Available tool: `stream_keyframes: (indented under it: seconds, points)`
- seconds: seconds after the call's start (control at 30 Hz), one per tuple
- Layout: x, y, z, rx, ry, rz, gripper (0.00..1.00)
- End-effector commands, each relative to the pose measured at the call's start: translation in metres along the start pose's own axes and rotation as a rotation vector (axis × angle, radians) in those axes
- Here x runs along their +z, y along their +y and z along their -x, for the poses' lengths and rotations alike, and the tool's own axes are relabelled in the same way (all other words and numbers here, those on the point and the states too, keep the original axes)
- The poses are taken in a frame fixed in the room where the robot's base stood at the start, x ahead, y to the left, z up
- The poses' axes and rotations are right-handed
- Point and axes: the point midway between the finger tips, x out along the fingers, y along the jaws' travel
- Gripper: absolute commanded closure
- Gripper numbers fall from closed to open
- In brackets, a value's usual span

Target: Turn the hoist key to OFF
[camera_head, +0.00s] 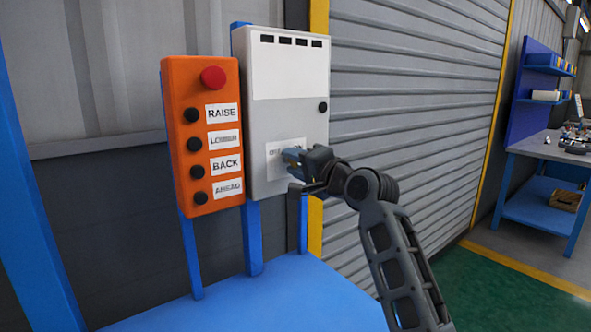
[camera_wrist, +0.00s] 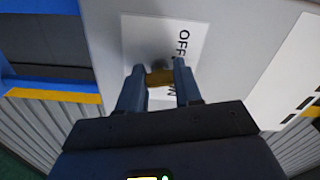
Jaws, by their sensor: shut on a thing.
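The hoist key (camera_wrist: 159,78) is a small brass-coloured piece between my fingertips in the wrist view. My gripper (camera_wrist: 159,82) is shut on it, one finger on each side. Behind it is a white label (camera_wrist: 138,32) with OFF readable and other lettering partly hidden by a finger. In the head view my gripper (camera_head: 292,162) is at the lower part of the grey control box (camera_head: 300,118), over the label (camera_head: 274,160). The key is hidden there by my gripper. Which mark the key points to cannot be told.
An orange pendant (camera_head: 176,82) with a red button and several black buttons hangs left of the box. Below is a blue surface (camera_head: 250,300). A grey roller shutter (camera_head: 420,90) stands to the right. A blue workbench (camera_head: 545,150) is far right.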

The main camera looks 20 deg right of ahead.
Motion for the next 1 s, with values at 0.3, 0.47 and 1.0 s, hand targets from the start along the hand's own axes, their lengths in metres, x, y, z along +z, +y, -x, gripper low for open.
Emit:
stream_keyframes:
  seconds: [0.3, 0.47, 1.0]
  points:
    - [0.0020, 0.0045, -0.0001, 0.003, -0.003, 0.270, 0.96]
    - [0.0017, 0.0038, -0.0001, 0.002, -0.003, 0.371, 0.96]
    - [0.0016, 0.0033, -0.0001, 0.004, -0.005, 0.500, 0.96]
